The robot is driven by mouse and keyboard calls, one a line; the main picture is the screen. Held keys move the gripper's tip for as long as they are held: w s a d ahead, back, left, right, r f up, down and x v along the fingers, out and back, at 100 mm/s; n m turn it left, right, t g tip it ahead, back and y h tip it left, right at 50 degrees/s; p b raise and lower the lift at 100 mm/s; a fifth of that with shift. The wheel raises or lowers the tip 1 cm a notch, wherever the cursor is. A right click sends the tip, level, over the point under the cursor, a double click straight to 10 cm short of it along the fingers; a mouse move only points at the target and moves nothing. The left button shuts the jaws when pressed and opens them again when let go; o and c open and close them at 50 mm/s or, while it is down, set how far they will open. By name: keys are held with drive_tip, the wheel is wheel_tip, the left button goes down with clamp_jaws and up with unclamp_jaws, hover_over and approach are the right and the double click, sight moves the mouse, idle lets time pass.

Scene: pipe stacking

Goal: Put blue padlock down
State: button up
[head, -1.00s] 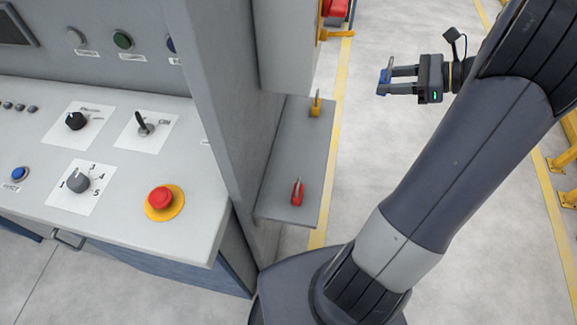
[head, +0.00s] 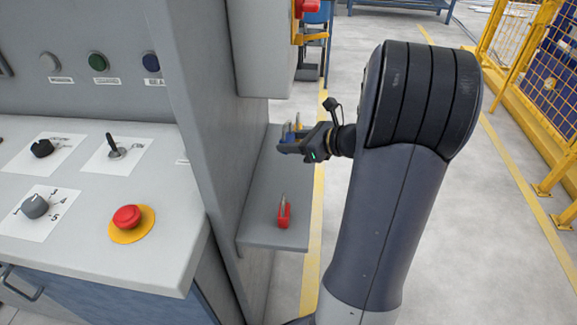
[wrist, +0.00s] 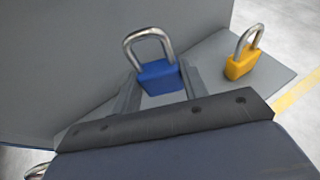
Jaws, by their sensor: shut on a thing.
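The blue padlock (wrist: 160,76) is between the two fingers of my gripper (wrist: 160,88) in the wrist view, its silver shackle pointing up and away. In the head view my gripper (head: 285,145) is over the far part of the grey side shelf (head: 262,225), near the cabinet wall. It is shut on the blue padlock, which is mostly hidden there. I cannot tell whether the padlock touches the shelf.
A yellow padlock (wrist: 243,64) stands on the shelf to the right of the blue one. A red padlock (head: 284,213) stands on the shelf's near part. The cabinet wall (head: 195,110) rises along the shelf's left side. The shelf between gripper and red padlock is clear.

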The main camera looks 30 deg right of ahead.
sight(292, 167)
drive_tip(key=shift+f+b, duration=0.5)
drive_tip(key=shift+f, duration=2.2)
drive_tip(key=shift+f, duration=0.2)
drive_tip(key=o, duration=1)
drive_tip(key=shift+r, duration=0.2)
drive_tip(key=shift+s+d+r, duration=0.2)
drive_tip(key=shift+s, duration=0.05)
drive_tip(key=p+v, duration=0.1)
drive_tip(key=v, duration=1)
drive_tip(key=shift+s+p, duration=0.15)
drive_tip(key=shift+p, duration=0.15)
